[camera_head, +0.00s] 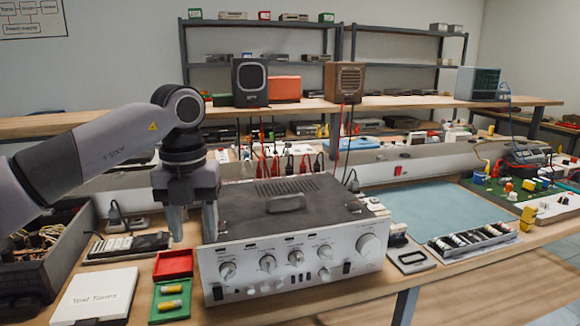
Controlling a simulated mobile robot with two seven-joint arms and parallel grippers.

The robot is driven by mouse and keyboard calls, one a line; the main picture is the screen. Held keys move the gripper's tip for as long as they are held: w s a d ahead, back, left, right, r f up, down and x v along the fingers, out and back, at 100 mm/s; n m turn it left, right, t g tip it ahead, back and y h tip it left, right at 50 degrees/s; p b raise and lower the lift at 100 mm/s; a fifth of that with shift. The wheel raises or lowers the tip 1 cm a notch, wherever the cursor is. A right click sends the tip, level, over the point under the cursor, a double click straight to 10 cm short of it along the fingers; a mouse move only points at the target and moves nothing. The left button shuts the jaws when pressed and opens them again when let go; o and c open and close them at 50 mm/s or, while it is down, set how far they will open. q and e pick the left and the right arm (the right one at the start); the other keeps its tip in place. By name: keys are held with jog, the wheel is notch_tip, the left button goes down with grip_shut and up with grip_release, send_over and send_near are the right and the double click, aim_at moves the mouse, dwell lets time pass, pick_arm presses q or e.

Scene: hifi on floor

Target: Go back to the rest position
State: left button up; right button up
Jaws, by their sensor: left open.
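My left gripper (193,222) points down from the arm that comes in from the left. Its two fingers are apart and nothing shows between them. It hangs in front of the left side of the silver-and-black hifi amplifier (290,270), and one finger overlaps the amplifier's left edge in the picture. I cannot tell whether that finger touches it. The amplifier stands upright on the wooden bench with its knobs facing me. My right gripper is not in view.
Left of the amplifier are a red tray (173,264), a green tray (170,300) with yellow items, a white box (95,297) and a dark crate (40,250). A blue mat (425,215) lies clear on the right. A parts tray (470,240) stands beside it. Speakers (250,82) stand on the rear shelf.

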pick_arm(q)
jog(key=s+d+f+m+g+h, duration=0.25)
jog(key=d+f+h, duration=0.35)
jog(key=d, duration=0.4)
jog(key=s+d+f+n+g+h+p, duration=0.1)
jog(key=s+d+n+g+h+p, duration=0.1)
jog(key=s+d+h, duration=0.85)
jog(key=w+a+f+n+t+y+p, duration=0.15)
jog(key=a+f+n+t+y, duration=0.4)
jog(key=n+t, duration=0.65)
jog(key=w+a+f+n+t+y, duration=0.25)
jog(key=a+f+n+t, duration=0.65)
jog(key=n, duration=0.6)
jog(key=s+a+f+n+g+y, duration=0.6)
jog(key=s+a+f, duration=0.4)
jog(key=s+f, duration=0.3)
jog(key=shift+s+a+f+p, duration=0.35)
jog(key=shift+s, duration=0.7)
